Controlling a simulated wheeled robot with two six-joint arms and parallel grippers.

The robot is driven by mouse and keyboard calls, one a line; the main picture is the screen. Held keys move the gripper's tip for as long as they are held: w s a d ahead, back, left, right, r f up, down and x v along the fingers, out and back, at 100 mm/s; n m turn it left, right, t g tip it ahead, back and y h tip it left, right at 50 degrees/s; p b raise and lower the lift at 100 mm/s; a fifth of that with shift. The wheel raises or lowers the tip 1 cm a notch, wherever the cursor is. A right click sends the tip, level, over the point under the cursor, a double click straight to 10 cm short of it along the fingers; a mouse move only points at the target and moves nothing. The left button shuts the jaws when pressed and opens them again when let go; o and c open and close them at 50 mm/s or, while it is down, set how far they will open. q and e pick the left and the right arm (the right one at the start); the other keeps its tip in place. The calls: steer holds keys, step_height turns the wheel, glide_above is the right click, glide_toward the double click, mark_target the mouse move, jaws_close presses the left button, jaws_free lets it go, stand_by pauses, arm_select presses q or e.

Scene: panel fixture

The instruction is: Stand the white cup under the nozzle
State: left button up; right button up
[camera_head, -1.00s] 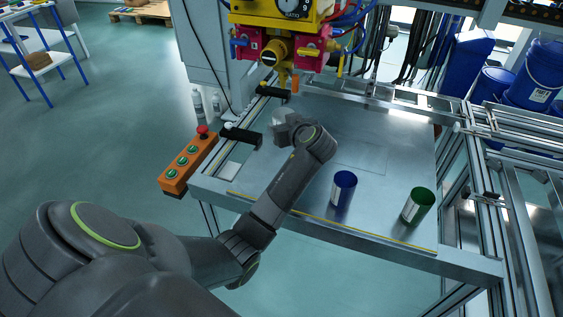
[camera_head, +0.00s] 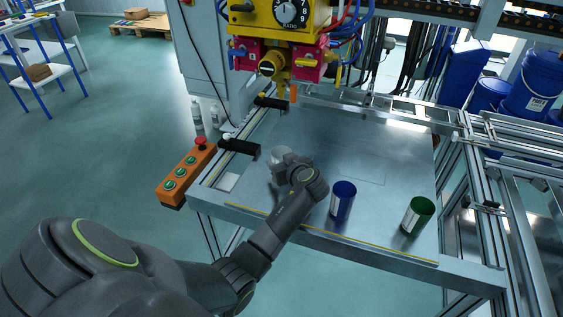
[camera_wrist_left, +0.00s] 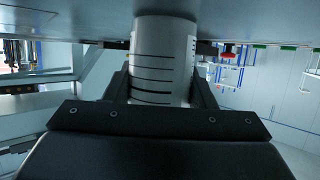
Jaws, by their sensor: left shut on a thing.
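The white cup (camera_wrist_left: 162,60) has black level lines and sits between the two fingers of my left gripper (camera_wrist_left: 160,92) in the left wrist view. My left gripper is shut on it. In the head view the cup (camera_head: 284,153) is partly hidden by my left gripper (camera_head: 283,172), over the near left part of the metal table (camera_head: 350,150). I cannot tell whether its base touches the table. The nozzle (camera_head: 281,84) hangs under the yellow and pink dispenser (camera_head: 275,62), behind the cup and apart from it. My right gripper is not in view.
A blue can (camera_head: 343,203) and a green can (camera_head: 416,216) stand on the table to the right of my left arm. An orange button box (camera_head: 186,174) is at the table's left edge. Black brackets (camera_head: 239,147) jut in from the left. The table's middle is clear.

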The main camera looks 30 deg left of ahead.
arm_select(q)
steer(key=o, duration=0.5)
steer(key=shift+f, duration=0.1)
steer(key=o, duration=0.4)
steer(key=shift+o, duration=0.2)
steer(key=shift+r, duration=0.2)
steer(key=shift+s+d+r+p, duration=0.15)
steer(key=shift+d+p, duration=0.15)
steer(key=shift+p, duration=0.1)
steer(key=p+v, duration=0.3)
steer(key=v, duration=0.8)
steer(key=shift+p, duration=0.3)
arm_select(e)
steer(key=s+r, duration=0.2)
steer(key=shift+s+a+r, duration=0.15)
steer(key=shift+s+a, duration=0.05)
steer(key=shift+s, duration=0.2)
arm_select(q)
steer(key=shift+s+d, duration=0.1)
